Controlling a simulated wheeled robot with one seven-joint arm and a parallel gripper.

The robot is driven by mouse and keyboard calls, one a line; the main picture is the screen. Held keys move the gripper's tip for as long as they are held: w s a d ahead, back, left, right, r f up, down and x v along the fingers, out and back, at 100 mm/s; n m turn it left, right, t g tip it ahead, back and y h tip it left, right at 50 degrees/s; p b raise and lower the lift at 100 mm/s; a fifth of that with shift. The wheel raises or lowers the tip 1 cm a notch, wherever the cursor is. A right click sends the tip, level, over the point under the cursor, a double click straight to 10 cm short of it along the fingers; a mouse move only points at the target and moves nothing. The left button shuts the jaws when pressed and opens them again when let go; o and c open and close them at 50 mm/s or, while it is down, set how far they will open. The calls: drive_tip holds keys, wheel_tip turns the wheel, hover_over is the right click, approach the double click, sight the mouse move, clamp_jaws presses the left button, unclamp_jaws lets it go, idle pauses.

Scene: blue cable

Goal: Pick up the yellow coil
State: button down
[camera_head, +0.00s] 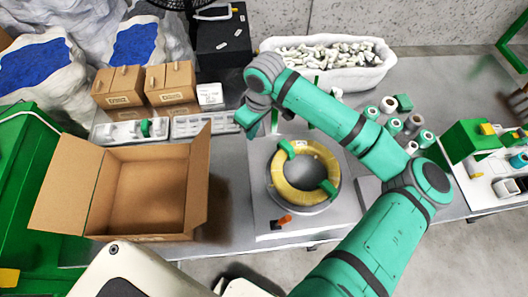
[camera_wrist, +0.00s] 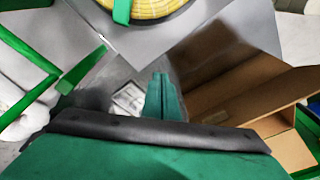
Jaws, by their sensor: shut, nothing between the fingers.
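The yellow coil (camera_head: 290,193) is a ring with green straps, lying flat on a grey plate (camera_head: 262,222) in the middle of the table in the head view. Part of it also shows at the top edge of the wrist view (camera_wrist: 158,9), with a green strap. My gripper (camera_head: 248,118) is above the table, behind and to the left of the coil, apart from it. In the wrist view my gripper's teal fingers (camera_wrist: 163,98) are together and hold nothing. The fingertips are small and partly unclear in the head view.
An open cardboard box (camera_head: 192,180) stands left of the coil. Small brown boxes (camera_head: 119,87) and a white bin of parts (camera_head: 353,77) are behind. Several spools (camera_head: 371,112) stand right of the coil, partly beside my arm. An orange-handled item (camera_head: 281,221) lies in front.

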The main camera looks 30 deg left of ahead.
drive_tip(key=shift+h, duration=0.9)
drive_tip(key=f, duration=0.3)
drive_tip(key=d+f, duration=0.1)
drive_tip(key=f, duration=0.1)
drive_tip(key=d+f, duration=0.1)
drive_tip(key=f, duration=0.2)
drive_tip(key=shift+w+d+f, duration=0.25)
drive_tip(key=shift+w+f, duration=0.1)
drive_tip(key=shift+w, duration=0.05)
drive_tip(key=d, duration=0.2)
drive_tip(key=shift+s+d, duration=0.15)
drive_tip(key=shift+d, duration=0.15)
drive_tip(key=shift+s+d, duration=0.15)
drive_tip(key=shift+d, duration=0.55)
